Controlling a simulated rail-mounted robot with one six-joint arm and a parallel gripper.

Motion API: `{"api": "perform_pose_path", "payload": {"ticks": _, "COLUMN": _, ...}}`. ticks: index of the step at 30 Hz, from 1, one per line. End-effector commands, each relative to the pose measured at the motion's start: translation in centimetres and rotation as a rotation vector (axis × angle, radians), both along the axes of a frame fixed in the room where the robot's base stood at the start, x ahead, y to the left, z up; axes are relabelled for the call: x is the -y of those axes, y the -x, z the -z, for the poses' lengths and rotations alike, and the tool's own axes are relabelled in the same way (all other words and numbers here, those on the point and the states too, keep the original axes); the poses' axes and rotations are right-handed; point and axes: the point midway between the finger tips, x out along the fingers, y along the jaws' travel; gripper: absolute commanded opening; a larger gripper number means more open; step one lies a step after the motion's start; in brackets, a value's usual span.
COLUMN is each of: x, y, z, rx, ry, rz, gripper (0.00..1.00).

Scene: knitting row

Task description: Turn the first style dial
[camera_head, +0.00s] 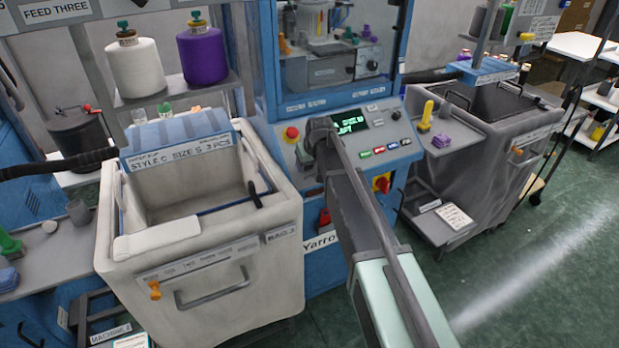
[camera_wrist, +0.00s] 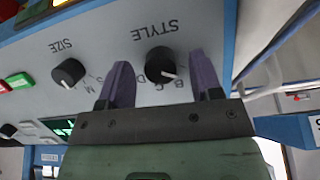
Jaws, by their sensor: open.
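In the wrist view, a black round style dial (camera_wrist: 160,65) sits on a light grey panel under the upside-down word STYLE. Its white pointer line points right in the picture, and small letters lie beside it. My gripper (camera_wrist: 160,59) is open, with one purple finger on each side of this dial. I cannot tell whether the fingers touch it. In the head view, my arm reaches over the control panel (camera_head: 368,147) of the blue machine. Its end covers the panel's left part, and the dials and fingers cannot be made out there.
A black size dial (camera_wrist: 69,72) is left of the style dial in the wrist view, with green and red buttons beyond. In the head view, a white bin (camera_head: 280,215) stands left of the panel and a grey bin (camera_head: 470,160) right. A red knob (camera_head: 291,133) is close to my arm.

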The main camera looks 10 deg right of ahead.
Motion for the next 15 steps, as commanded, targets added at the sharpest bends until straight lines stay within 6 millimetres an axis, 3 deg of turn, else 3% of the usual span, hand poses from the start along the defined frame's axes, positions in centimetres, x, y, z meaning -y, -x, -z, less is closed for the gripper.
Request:
{"api": "perform_pose_path", "payload": {"ticks": 1, "x": -0.06, "y": -0.23, "z": 0.90, "rx": 0.000, "ry": 0.000, "rz": 0.000, "gripper": 0.59}}
{"api": "perform_pose_path", "payload": {"ticks": 9, "x": -0.09, "y": -0.26, "z": 0.58, "rx": 0.000, "ry": 0.000, "rz": 0.000, "gripper": 0.58}}
{"api": "perform_pose_path", "payload": {"ticks": 15, "x": -0.08, "y": -0.26, "z": 0.58, "rx": 0.000, "ry": 0.000, "rz": 0.001, "gripper": 0.27}}
